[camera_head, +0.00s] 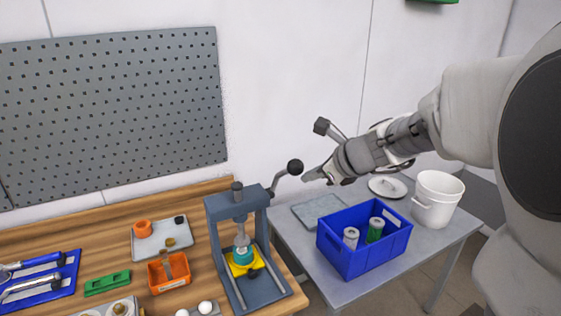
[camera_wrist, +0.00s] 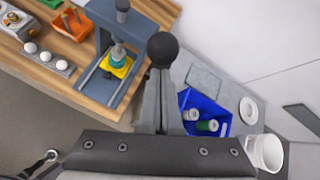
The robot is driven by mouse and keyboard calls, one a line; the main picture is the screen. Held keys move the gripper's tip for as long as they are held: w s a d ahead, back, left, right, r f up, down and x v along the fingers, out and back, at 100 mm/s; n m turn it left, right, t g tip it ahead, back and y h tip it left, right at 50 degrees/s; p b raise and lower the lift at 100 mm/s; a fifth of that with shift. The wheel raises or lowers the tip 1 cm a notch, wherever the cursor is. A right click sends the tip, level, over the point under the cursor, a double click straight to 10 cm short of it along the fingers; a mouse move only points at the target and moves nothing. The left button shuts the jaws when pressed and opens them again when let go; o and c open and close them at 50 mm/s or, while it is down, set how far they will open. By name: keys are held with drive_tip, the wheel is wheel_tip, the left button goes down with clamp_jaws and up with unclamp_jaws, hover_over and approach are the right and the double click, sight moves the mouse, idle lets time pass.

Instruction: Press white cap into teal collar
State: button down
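The teal collar (camera_head: 243,256) stands upright on a yellow block (camera_head: 240,266) in the blue-grey press (camera_head: 262,291); it also shows in the wrist view (camera_wrist: 118,58). A pale piece (camera_head: 242,240), which looks like the white cap, is on top of the collar, under the ram. I cannot tell how deep it sits. The press lever ends in a black ball knob (camera_head: 295,167). My gripper (camera_head: 308,176) is just right of the knob. In the wrist view its fingers (camera_wrist: 159,78) lie side by side, looking shut, with the knob (camera_wrist: 162,48) right at their tips; contact is unclear.
A blue crate (camera_head: 352,262) with two canisters and a white bucket (camera_head: 437,199) stand on the grey table to the right. An orange tray (camera_head: 168,285), a green part (camera_head: 107,282) and white balls (camera_head: 206,307) are left of the press. A pegboard (camera_head: 115,110) hangs behind.

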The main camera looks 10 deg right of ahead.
drive_tip(key=w+r+p, duration=0.1)
drive_tip(key=p, duration=0.1)
drive_tip(key=w+r+p, duration=0.1)
drive_tip(key=p, duration=0.2)
drive_tip(key=shift+w+a+r+g, duration=0.1)
drive_tip(key=shift+a+r+g, duration=0.05)
drive_tip(key=shift+a+g, duration=0.25)
drive_tip(key=shift+d, duration=0.1)
